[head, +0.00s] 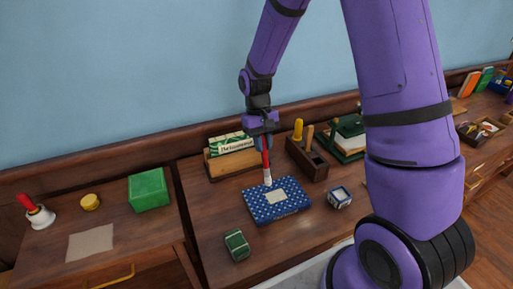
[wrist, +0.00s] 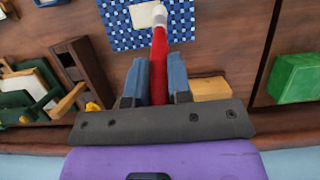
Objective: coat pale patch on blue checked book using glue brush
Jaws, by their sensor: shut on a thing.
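The book (wrist: 121,33) and the patch (wrist: 145,15) also show in the wrist view. My gripper (head: 262,139) is above the book's far edge, shut on the red handle of the glue brush (head: 265,163). In the wrist view, my gripper's fingers (wrist: 158,78) grip the brush (wrist: 158,55) from both sides. The brush's pale tip points down at the patch's edge. I cannot tell whether it touches.
A wooden tool holder (head: 307,160) and card box (head: 231,160) stand behind the book. A small patterned box (head: 340,197) and green striped block (head: 237,245) lie nearby.

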